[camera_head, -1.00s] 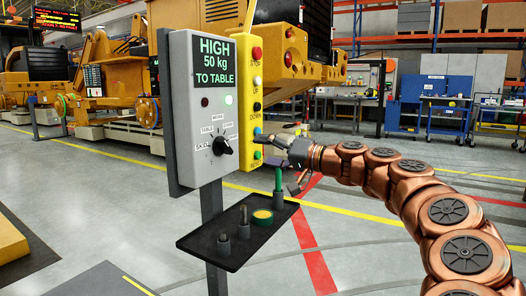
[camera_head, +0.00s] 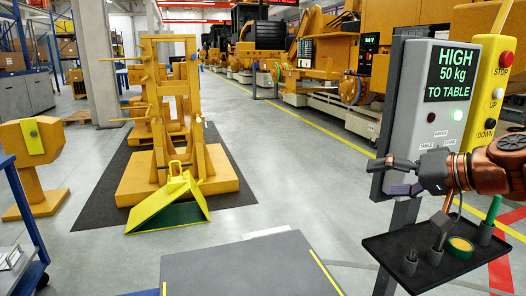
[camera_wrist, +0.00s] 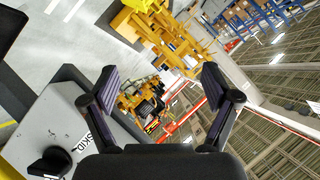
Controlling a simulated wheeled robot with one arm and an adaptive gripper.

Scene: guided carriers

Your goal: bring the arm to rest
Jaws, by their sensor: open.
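My gripper (camera_head: 398,175) is in front of the lower part of the grey control box (camera_head: 400,92) at the right of the head view. My copper arm comes in from the right edge. In the wrist view my gripper (camera_wrist: 163,85) has its two dark fingers spread wide with nothing between them. The box's screen (camera_head: 451,76) reads HIGH 50 kg TO TABLE, and a light below it is lit. My gripper hides the box's dial in the head view; the dial (camera_wrist: 50,164) shows at the lower left of the wrist view.
A yellow button strip (camera_head: 490,85) stands beside the box. A black tray (camera_head: 405,275) with small holders and a yellow-green roll (camera_head: 460,246) sits below my gripper. A yellow lifting frame (camera_head: 165,110) with a ramp (camera_head: 170,205) stands on a dark mat at left.

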